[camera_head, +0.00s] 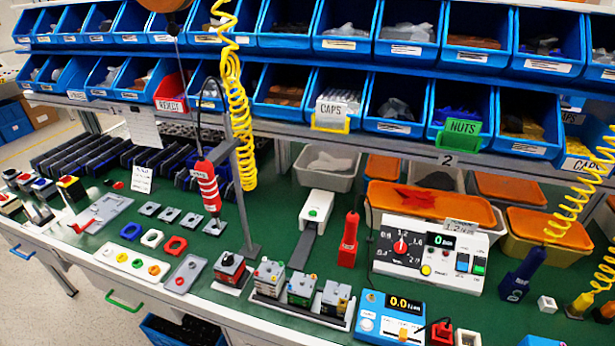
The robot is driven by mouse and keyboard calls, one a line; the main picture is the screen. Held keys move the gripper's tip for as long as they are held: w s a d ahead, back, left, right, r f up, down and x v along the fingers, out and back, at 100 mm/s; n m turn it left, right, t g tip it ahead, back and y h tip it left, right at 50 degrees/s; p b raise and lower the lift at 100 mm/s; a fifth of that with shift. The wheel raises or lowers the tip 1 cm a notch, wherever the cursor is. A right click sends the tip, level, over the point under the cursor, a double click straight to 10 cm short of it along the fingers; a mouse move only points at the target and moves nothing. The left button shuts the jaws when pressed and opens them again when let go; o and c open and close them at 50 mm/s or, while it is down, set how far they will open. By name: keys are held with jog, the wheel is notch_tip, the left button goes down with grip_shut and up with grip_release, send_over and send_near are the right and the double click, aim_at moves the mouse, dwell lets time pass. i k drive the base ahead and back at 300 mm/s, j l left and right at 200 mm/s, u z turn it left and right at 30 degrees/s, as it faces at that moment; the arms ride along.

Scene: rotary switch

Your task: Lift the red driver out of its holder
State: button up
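A red driver (351,228) stands upright, handle up, at the middle of the green bench. Its lower part sits in a red block with white lettering (347,256), which looks like its holder. Driver and holder are close in colour, so the seam between them is hard to make out. The driver's tip is hidden. My gripper is not in view, and nothing touches the driver.
A white control box with a dial (400,246) stands close on the right. A grey ramp with a white block (316,206) is on the left. Small switch units (301,289) lie in front. A red-and-white tool (208,185) hangs at left. Blue bins (335,103) line the back.

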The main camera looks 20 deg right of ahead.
aim_at(352, 219)
jog(key=i+j+z, duration=0.25)
jog(key=j+z, duration=0.15)
jog(key=j, duration=0.35)
jog(key=i+j+z, duration=0.1)
jog(key=j+z, duration=0.25)
jog(key=j, duration=0.4)
jog(key=j+z, duration=0.4)
jog(key=j, duration=0.4)
jog(key=i, duration=0.05)
